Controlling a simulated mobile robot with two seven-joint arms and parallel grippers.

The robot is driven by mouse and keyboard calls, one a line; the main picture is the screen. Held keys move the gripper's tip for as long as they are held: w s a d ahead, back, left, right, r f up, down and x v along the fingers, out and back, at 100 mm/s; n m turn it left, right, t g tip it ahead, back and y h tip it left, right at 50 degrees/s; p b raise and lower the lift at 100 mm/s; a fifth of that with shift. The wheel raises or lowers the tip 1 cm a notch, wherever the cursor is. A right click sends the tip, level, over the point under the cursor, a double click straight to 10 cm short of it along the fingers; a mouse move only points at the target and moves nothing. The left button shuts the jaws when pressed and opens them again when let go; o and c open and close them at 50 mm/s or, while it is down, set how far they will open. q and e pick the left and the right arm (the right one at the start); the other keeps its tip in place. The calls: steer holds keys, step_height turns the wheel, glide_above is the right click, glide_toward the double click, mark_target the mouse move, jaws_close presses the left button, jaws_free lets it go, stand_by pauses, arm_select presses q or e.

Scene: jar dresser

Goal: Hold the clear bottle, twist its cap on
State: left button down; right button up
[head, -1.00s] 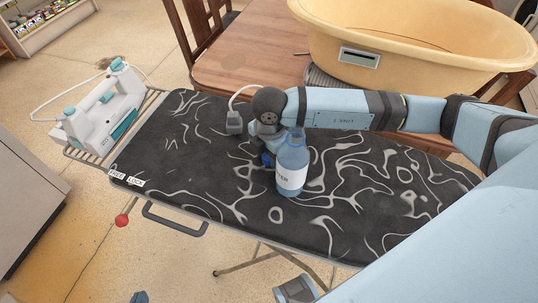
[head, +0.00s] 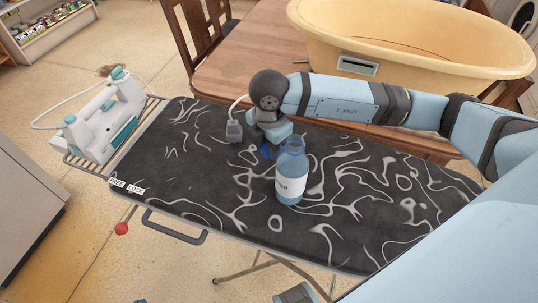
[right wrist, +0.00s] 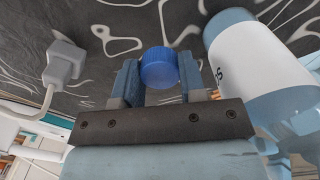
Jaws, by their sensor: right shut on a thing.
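The clear, bluish bottle (head: 291,180) with a white label stands upright on the dark patterned board, and its neck is open. It also shows at the right of the right wrist view (right wrist: 262,60). My right gripper (head: 267,146) is just left of the bottle's neck, apart from it. It is shut on the blue cap (right wrist: 159,68), which sits between its two fingers in the right wrist view. In the head view the cap (head: 267,152) shows only in part beneath the gripper. My left gripper is not seen.
The ironing board (head: 190,190) has free room left and right of the bottle. A grey plug (head: 233,131) with a white cord lies left of my right gripper. A white and teal iron (head: 103,120) stands at the left end. A yellow tub (head: 410,45) stands behind on a wooden table (head: 240,65).

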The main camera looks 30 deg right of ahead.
step_height(320, 180, up, 14)
steer(key=shift+p, duration=0.3)
steer(key=shift+f, duration=0.1)
